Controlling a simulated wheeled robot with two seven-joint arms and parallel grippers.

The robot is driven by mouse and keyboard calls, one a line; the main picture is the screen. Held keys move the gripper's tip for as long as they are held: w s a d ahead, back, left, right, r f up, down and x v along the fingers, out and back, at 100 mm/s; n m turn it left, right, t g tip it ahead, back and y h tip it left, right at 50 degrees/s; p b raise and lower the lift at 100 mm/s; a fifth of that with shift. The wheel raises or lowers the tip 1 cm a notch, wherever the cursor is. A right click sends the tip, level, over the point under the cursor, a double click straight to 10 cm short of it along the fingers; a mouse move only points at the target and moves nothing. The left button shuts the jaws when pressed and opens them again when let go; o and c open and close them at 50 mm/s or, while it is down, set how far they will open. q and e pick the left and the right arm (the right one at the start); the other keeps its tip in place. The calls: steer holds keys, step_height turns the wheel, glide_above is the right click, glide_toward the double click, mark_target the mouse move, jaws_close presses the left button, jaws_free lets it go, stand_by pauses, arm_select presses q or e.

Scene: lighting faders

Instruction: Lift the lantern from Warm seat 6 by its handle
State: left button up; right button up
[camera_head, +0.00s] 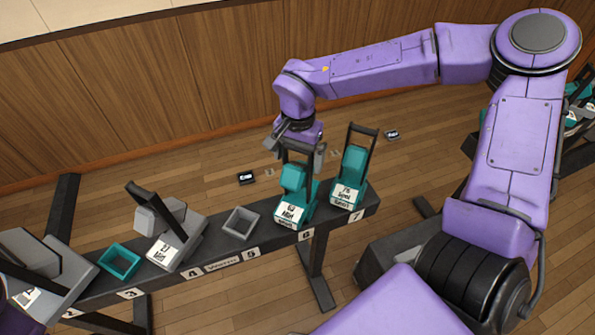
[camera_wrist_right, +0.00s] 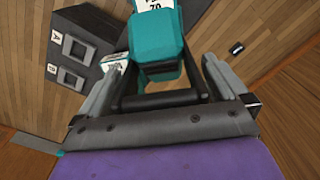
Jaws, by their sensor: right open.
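The teal lantern in seat 6 (camera_head: 290,200) stands on the dark rail, with a white label on its front and a dark handle rising above it. My right gripper (camera_head: 300,155) is open at the top of this handle, its grey fingers on either side. In the right wrist view, the dark handle (camera_wrist_right: 160,99) crosses the space between the fingers of the gripper (camera_wrist_right: 160,78), with the teal lantern body (camera_wrist_right: 155,45) beyond. I cannot tell whether the fingers touch the handle. My left gripper is not in view.
A second teal lantern (camera_head: 349,180) stands close by in seat 7. Seat 5 is an empty grey socket (camera_head: 240,222); seat 3 is an empty teal socket (camera_head: 119,262). A grey lantern (camera_head: 160,218) stands in seat 4. Small black labelled blocks (camera_head: 246,178) lie on the floor behind.

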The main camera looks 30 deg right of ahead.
steer(key=shift+a+f, duration=0.1)
steer(key=shift+f, duration=0.5)
steer(key=shift+r, duration=0.1)
jaws_close()
